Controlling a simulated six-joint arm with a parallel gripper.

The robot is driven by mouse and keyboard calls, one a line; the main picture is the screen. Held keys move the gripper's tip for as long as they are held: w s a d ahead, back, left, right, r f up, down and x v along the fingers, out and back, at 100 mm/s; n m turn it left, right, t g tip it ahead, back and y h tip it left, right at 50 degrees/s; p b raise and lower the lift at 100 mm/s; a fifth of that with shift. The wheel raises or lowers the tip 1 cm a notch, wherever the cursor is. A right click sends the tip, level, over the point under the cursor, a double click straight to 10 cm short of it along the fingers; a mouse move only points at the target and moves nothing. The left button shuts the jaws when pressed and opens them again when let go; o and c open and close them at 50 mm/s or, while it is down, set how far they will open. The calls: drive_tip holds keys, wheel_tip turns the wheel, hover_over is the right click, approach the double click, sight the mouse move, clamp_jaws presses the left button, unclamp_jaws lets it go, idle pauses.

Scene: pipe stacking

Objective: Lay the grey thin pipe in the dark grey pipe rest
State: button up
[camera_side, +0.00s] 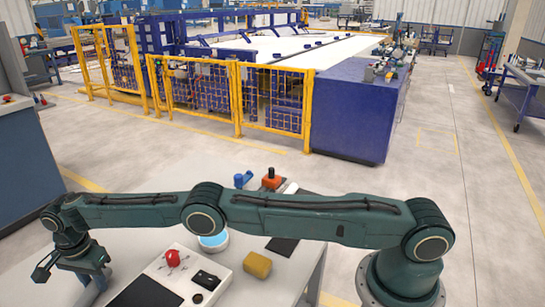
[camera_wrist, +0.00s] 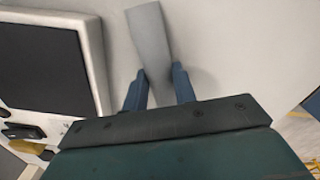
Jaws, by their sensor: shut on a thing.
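My gripper (camera_wrist: 160,82) is shut on the grey thin pipe (camera_wrist: 149,35), which shows in the wrist view as a plain grey length reaching from between the blue fingers towards the top of the picture. In the side view my gripper (camera_side: 90,287) is at the lower left, over the left part of the pale table. The pipe cannot be made out there. I cannot identify the dark grey pipe rest in either view.
A pale tray (camera_wrist: 92,45) with a dark panel lies left of the pipe in the wrist view. In the side view a red item (camera_side: 173,258), a yellow block (camera_side: 257,264), a light-blue disc (camera_side: 214,242) and an orange-topped item (camera_side: 271,180) stand around the table.

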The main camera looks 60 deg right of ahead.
wheel_tip(320, 180, up, 9)
drive_tip(key=shift+r, duration=0.1)
idle(0.4)
idle(0.7)
drive_tip(key=shift+w+d+n, duration=0.3)
drive_tip(key=shift+d, duration=0.55)
drive_tip(key=s+d+f+n, duration=0.2)
drive_tip(key=d+n, duration=0.4)
drive_tip(key=d, duration=1.3)
drive_tip(key=s+d+n, duration=0.3)
drive_tip(key=s+d, duration=0.4)
drive_tip(key=s, duration=0.3)
drive_tip(key=s+d+f+n, duration=0.1)
drive_tip(key=s+d+n, duration=0.3)
drive_tip(key=s+d, duration=0.3)
drive_tip(key=shift+s+d+f, duration=0.15)
drive_tip(key=shift+s+f, duration=0.05)
drive_tip(key=shift+s, duration=1.35)
